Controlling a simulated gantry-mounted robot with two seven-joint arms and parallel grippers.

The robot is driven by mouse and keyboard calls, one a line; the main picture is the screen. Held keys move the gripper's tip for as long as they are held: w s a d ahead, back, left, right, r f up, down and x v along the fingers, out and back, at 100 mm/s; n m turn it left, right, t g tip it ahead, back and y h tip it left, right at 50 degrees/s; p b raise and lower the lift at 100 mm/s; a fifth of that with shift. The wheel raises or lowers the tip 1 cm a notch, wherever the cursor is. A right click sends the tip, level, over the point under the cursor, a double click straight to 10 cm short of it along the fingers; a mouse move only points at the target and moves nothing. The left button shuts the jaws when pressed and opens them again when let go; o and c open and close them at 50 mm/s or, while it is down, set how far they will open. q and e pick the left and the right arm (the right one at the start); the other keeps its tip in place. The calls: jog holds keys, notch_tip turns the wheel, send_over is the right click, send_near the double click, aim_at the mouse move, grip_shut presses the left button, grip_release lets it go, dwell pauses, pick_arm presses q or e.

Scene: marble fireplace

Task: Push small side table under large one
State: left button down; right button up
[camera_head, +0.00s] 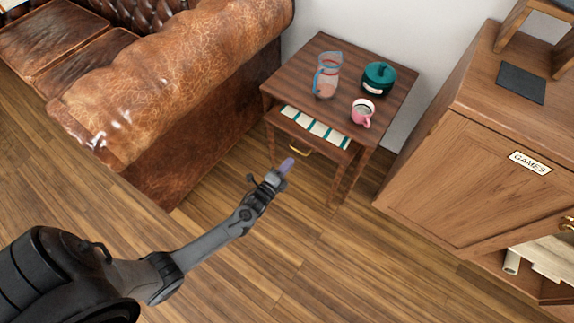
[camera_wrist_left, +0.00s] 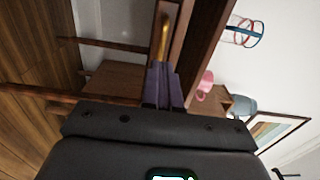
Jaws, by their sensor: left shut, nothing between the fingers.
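The large side table (camera_head: 299,66) is dark wood and stands beside the sofa. The small side table (camera_head: 327,153) sits partly under it, its front sticking out toward me, with a green-and-white striped piece (camera_head: 314,127) on top and a brass handle (camera_head: 300,151) on its front. My left gripper (camera_head: 287,165) is shut and empty, its purple fingertips just in front of that handle. In the left wrist view the fingertips (camera_wrist_left: 163,80) point at the handle (camera_wrist_left: 165,36); I cannot tell whether they touch. My right gripper is not in view.
A glass pitcher (camera_head: 327,75), a teal pot (camera_head: 378,78) and a pink mug (camera_head: 362,112) stand on the large table. A brown leather sofa (camera_head: 180,75) is close on the left, a wooden cabinet (camera_head: 460,180) on the right. The floor in front is clear.

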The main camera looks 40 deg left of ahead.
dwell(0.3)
pick_arm(q)
jog(key=w+b, duration=0.1)
jog(key=w, duration=0.2)
jog(key=shift+w+a+b, duration=0.15)
jog(key=shift+w+b, duration=0.15)
jog(key=shift+w, duration=0.1)
